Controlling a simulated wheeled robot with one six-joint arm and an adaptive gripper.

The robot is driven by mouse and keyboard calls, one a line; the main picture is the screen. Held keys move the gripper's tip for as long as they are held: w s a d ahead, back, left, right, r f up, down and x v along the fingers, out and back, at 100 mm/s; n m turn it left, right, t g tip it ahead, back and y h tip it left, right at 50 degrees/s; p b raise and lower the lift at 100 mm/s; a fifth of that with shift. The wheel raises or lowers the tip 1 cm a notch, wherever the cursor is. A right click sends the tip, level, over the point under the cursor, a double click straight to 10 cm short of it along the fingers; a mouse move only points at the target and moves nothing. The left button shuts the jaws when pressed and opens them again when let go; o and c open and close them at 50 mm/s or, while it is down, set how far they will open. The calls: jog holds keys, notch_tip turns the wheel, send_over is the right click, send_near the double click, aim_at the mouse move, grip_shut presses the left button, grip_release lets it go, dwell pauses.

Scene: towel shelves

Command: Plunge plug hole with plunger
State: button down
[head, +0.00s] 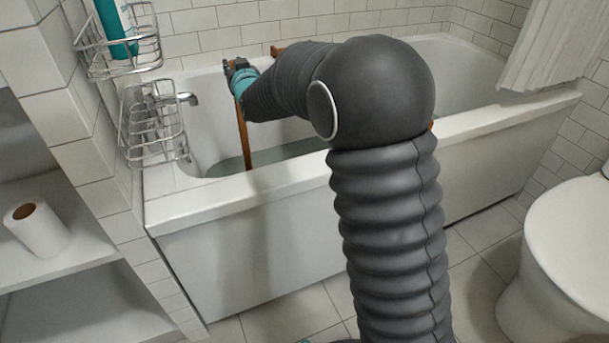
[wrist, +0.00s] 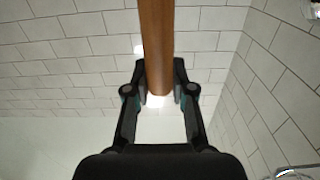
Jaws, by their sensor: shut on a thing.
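My gripper (head: 238,70) reaches over the bathtub (head: 240,190) in the head view. It is shut on the upper part of the plunger's brown wooden handle (head: 245,138). The handle runs down, close to upright, into the water (head: 280,152) in the tub. The plunger's cup and the plug hole are hidden. In the wrist view my gripper (wrist: 160,92) has its two fingers either side of the plunger's handle (wrist: 157,45).
Wire racks (head: 150,115) with a teal bottle (head: 112,25) hang left of the tub. A metal tap (head: 185,98) is on the tub's left end. A toilet (head: 565,240) stands at right. Shelves with a paper roll (head: 38,230) are at left.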

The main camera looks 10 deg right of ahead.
jog(key=shift+r+p, duration=1.65)
jog(key=shift+r, duration=2.7)
